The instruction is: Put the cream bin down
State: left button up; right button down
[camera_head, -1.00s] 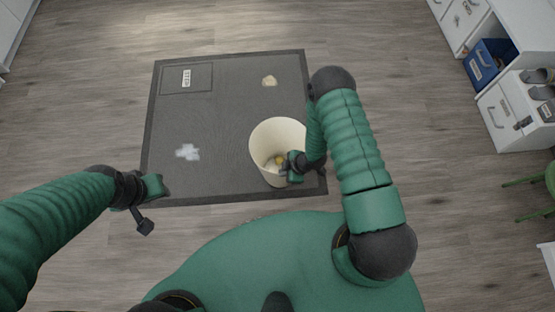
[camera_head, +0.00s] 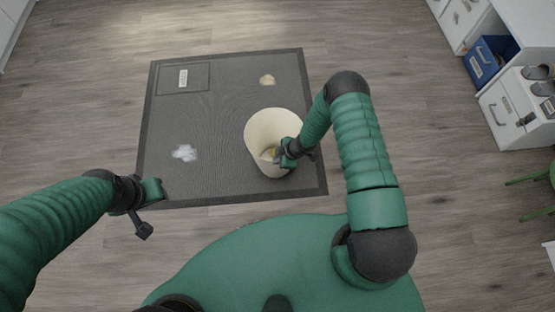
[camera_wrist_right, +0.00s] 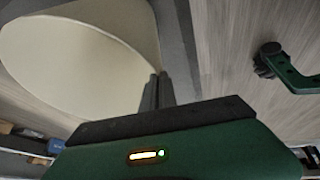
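The cream bin (camera_head: 262,128) is over the lower right part of the dark mat (camera_head: 213,115), tilted a little, its open top toward me. Something small and yellowish shows inside it. My right gripper (camera_head: 284,155) is at the bin's near right rim. In the right wrist view the fingers (camera_wrist_right: 156,92) are close together on the wall of the bin (camera_wrist_right: 75,60). Whether the bin's base touches the mat is hard to tell. My left gripper (camera_head: 150,192) is near the mat's lower left corner, away from the bin; its fingertips do not show clearly.
A white patch (camera_head: 185,153) and a tan patch (camera_head: 267,80) lie on the mat, with a labelled rectangle (camera_head: 183,78) at its upper left. Wood floor around is clear.

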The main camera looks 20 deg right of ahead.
jog(key=c, duration=1.7)
grip_release()
jog(key=shift+d+r, duration=0.1)
jog(key=shift+r, duration=0.25)
jog(key=s+d+r+m+h+p, duration=0.1)
jog(key=d+r+m, duration=0.1)
jog(key=r, duration=0.7)
jog(key=s+d+r+m+h+p, duration=0.1)
jog(key=d+r+m+h+p, duration=0.1)
jog(key=r, duration=0.8)
jog(key=s+d+r+m+h+p, duration=0.1)
jog(key=d+r+m, duration=0.2)
jog(key=r, duration=0.6)
jog(key=s+a+r+m, duration=0.1)
jog(key=s+r+m, duration=0.1)
jog(key=s+r, duration=0.1)
jog(key=s+a+r+m, duration=0.2)
jog(key=s+r, duration=0.1)
jog(key=r, duration=0.1)
jog(key=s+a+r+m, duration=0.2)
jog(key=s+r, duration=0.2)
jog(key=shift+r+m+g, duration=0.3)
